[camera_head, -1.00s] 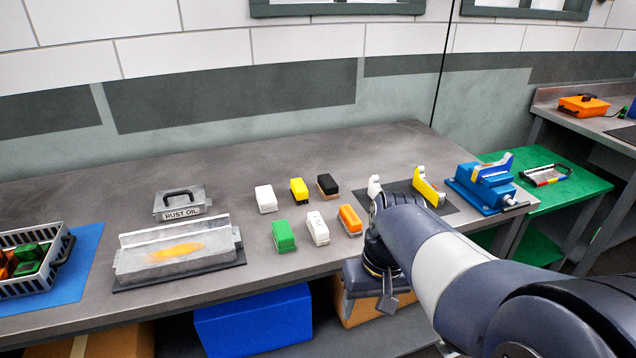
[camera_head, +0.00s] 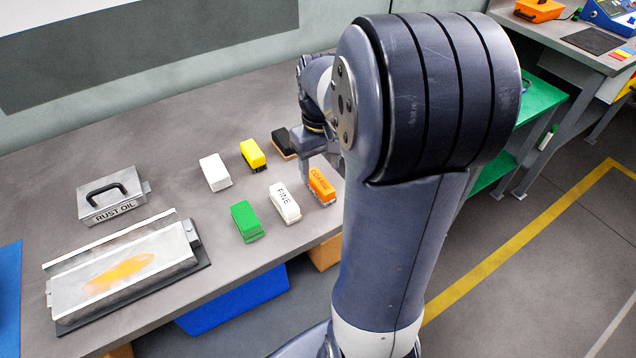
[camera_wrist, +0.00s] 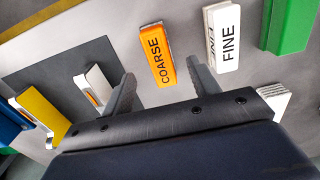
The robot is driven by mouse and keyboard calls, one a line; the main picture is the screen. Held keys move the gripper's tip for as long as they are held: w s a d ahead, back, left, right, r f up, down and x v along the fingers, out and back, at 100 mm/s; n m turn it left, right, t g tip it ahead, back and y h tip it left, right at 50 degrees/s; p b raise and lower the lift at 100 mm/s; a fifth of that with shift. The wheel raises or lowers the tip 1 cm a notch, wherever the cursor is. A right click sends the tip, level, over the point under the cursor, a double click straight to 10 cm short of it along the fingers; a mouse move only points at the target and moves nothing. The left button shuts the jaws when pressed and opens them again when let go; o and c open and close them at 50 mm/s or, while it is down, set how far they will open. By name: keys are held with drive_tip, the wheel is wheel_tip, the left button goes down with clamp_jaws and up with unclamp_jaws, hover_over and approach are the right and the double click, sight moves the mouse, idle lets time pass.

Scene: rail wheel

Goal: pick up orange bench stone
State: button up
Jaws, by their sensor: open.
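The orange bench stone (camera_head: 321,185) stands on the grey bench, at the right end of the front row of blocks. Its top reads COARSE in the wrist view (camera_wrist: 157,55). My gripper (camera_wrist: 161,75) is open and empty. In the wrist view its two fingers point toward the stone, one to each side of its near end. In the head view my gripper (camera_head: 318,165) is just behind the stone, partly covered by my arm. I cannot tell how high the fingers are above the bench.
The white FINE block (camera_head: 284,203) is close left of the stone, with a green block (camera_head: 246,221) beyond it. Black (camera_head: 283,143), yellow (camera_head: 252,154) and white (camera_head: 214,172) blocks form the back row. The RUST OIL box (camera_head: 112,195) and a metal tray (camera_head: 188,233) are further left.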

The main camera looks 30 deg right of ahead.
sight(320, 180)
drive_tip(key=shift+w+f, duration=0.1)
drive_tip(key=shift+f, duration=2.85)
drive_tip(key=c, duration=1.2)
